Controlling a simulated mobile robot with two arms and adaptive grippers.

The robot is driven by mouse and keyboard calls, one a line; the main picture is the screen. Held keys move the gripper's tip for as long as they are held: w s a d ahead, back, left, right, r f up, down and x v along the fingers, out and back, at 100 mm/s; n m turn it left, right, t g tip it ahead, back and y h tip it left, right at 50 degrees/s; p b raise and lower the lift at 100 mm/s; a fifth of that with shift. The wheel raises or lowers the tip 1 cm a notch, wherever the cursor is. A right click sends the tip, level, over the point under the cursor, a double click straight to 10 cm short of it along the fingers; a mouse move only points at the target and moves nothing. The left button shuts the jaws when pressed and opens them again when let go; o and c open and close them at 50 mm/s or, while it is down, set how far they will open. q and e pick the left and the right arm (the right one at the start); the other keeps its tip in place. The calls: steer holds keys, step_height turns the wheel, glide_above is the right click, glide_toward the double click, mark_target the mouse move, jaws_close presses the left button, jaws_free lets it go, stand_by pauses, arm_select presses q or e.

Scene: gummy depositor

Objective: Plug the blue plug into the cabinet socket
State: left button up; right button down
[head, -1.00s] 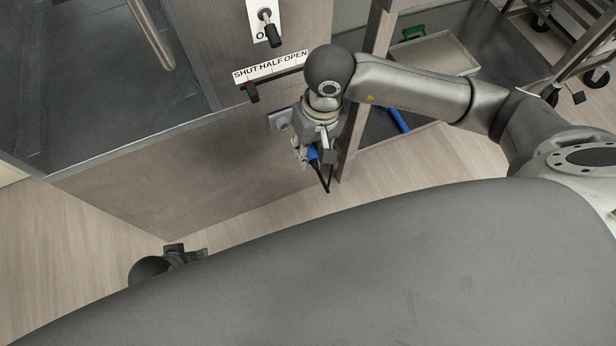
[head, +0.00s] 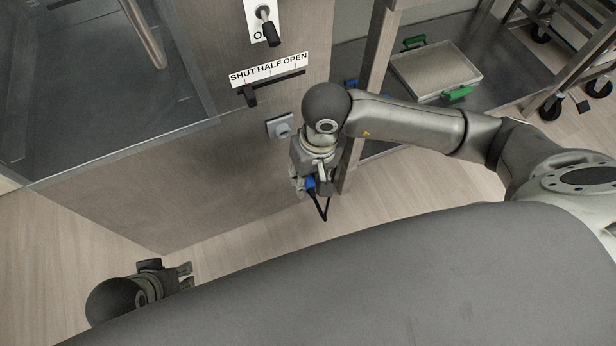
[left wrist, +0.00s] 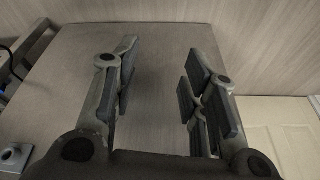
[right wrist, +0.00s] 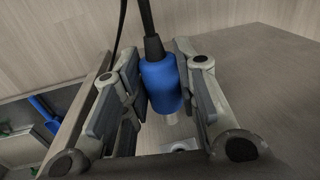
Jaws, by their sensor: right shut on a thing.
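The blue plug (head: 310,184) is in my right gripper (head: 315,187), with its black cable hanging in a loop below. In the right wrist view the gripper is shut on the plug's blue body (right wrist: 161,84), and the pale front end points down-picture toward the cabinet socket (right wrist: 180,147), apart from it. In the head view the grey square socket (head: 281,127) sits on the cabinet panel (head: 170,180), up and left of the plug. My left gripper (head: 186,275) is low at the left, and its fingers are open and empty in the left wrist view (left wrist: 157,85). The socket (left wrist: 13,156) also shows there.
A black lever (head: 250,95) under the SHUT HALF OPEN label and a knob (head: 270,32) stick out of the cabinet above the socket. A metal post (head: 370,90) stands right of my right gripper. A tray with green handles (head: 435,72) is behind it.

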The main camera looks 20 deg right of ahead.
steer(key=shift+w+f, duration=0.1)
steer(key=shift+w, duration=0.05)
steer(key=w+b, duration=0.2)
steer(key=w, duration=0.2)
steer(key=shift+w+b, duration=0.1)
steer(key=shift+b, duration=0.3)
steer(key=shift+w+b, duration=0.3)
steer(key=shift+w, duration=0.3)
arm_select(q)
steer(key=w+d+r+t+h, duration=0.1)
steer(key=w+d+t, duration=0.1)
steer(key=w+t, duration=0.2)
steer(key=shift+w+d+r, duration=0.15)
steer(key=shift+w+r, duration=0.05)
steer(key=shift+w, duration=1.45)
arm_select(e)
steer(key=shift+w+a, duration=0.1)
steer(key=shift+w, duration=0.15)
steer(key=shift+w+b, duration=1.05)
steer(key=shift+w, duration=0.2)
arm_select(q)
steer(key=w+d+r+t+h, duration=0.1)
steer(key=w+d+r+t, duration=0.1)
steer(key=w+r+t, duration=0.3)
steer(key=shift+w+d+r, duration=0.3)
steer(key=shift+w+r, duration=0.2)
steer(key=shift+w, duration=0.35)
arm_select(e)
steer(key=c, duration=1.1)
jaws_free()
